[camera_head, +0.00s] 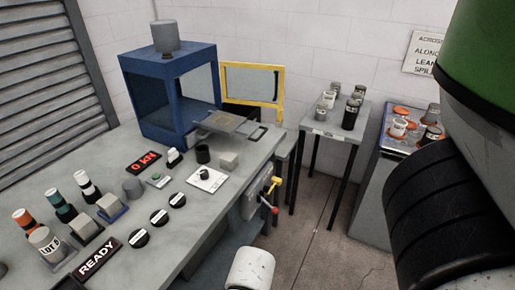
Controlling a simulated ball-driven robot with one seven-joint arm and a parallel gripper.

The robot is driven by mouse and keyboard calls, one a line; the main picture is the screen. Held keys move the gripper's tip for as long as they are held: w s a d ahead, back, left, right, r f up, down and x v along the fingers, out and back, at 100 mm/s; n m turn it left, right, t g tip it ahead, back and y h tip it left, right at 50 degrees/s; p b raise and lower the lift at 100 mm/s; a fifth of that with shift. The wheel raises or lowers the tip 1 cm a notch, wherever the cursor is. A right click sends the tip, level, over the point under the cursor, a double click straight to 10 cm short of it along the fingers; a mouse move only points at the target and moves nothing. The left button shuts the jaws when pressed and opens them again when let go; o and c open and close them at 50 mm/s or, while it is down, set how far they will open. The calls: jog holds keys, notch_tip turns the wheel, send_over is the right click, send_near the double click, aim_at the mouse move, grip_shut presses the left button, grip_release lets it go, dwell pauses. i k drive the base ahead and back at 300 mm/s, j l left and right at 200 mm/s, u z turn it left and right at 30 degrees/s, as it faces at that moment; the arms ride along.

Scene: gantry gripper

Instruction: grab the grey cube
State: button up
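A small light grey cube (229,160) sits on the grey workbench (190,238), near its right edge. It stands just right of a short black cylinder (203,154) and behind a white plate with a black knob (206,176). Two more grey blocks, a left one (86,224) and a right one (110,205), sit on coloured bases at the front left of the bench. My gripper is not in view. A white rounded part, which may be my arm, shows at the bottom edge, apart from the cube.
A blue cabinet (136,95) with its yellow-framed door (252,84) open stands behind the cube. Yellow and red handles (273,184) jut from the bench side. Labelled cylinders (62,207) and black discs (159,217) stand left. A small table (344,107) holds jars. Floor (308,235) is clear right of the bench.

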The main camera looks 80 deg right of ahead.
aim_at(229, 162)
jog(key=z, duration=1.2)
